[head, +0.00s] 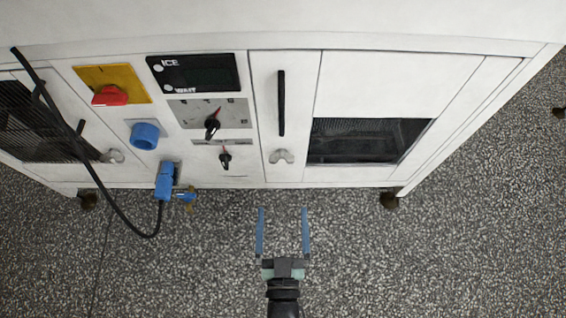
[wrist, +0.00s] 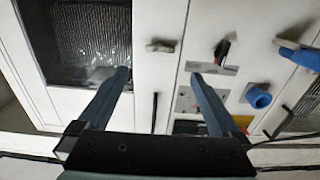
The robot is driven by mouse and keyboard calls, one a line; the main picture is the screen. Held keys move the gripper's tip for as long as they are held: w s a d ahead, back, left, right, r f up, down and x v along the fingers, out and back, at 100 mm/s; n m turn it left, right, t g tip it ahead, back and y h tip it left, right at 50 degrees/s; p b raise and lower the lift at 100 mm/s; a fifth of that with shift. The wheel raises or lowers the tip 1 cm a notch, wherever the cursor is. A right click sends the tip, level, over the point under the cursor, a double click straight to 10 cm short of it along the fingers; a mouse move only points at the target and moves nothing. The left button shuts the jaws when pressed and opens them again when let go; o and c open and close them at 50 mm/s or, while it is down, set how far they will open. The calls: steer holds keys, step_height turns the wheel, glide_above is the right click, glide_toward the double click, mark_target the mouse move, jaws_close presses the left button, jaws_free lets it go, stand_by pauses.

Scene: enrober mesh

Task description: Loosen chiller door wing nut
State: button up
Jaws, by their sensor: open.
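A grey wing nut (head: 281,156) sits low on the narrow white door (head: 264,100) in the middle of the cabinet front, below a black bar handle (head: 281,103). In the wrist view, which looks upside down, the wing nut (wrist: 160,46) lies roughly between and beyond the fingertips, with the handle (wrist: 154,112) nearer the gripper base. My gripper (head: 283,212) is open and empty. In the head view it shows below the wing nut, over the floor. Its two blue fingers also show in the wrist view (wrist: 160,75), apart from the nut.
Left of the door are two black knobs (head: 211,127), a red switch (head: 109,95), a blue socket (head: 145,136) and a blue plug (head: 165,180) with a looping black cable. A second wing nut (head: 112,156) is farther left. A dark mesh opening (head: 365,140) lies right.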

mark_target(282, 163)
steer(key=w+b, duration=0.4)
steer(key=w, duration=0.8)
steer(key=shift+w, duration=0.4)
steer(key=shift+c, duration=0.3)
steer(key=c, duration=1.2)
steer(key=shift+o, duration=0.2)
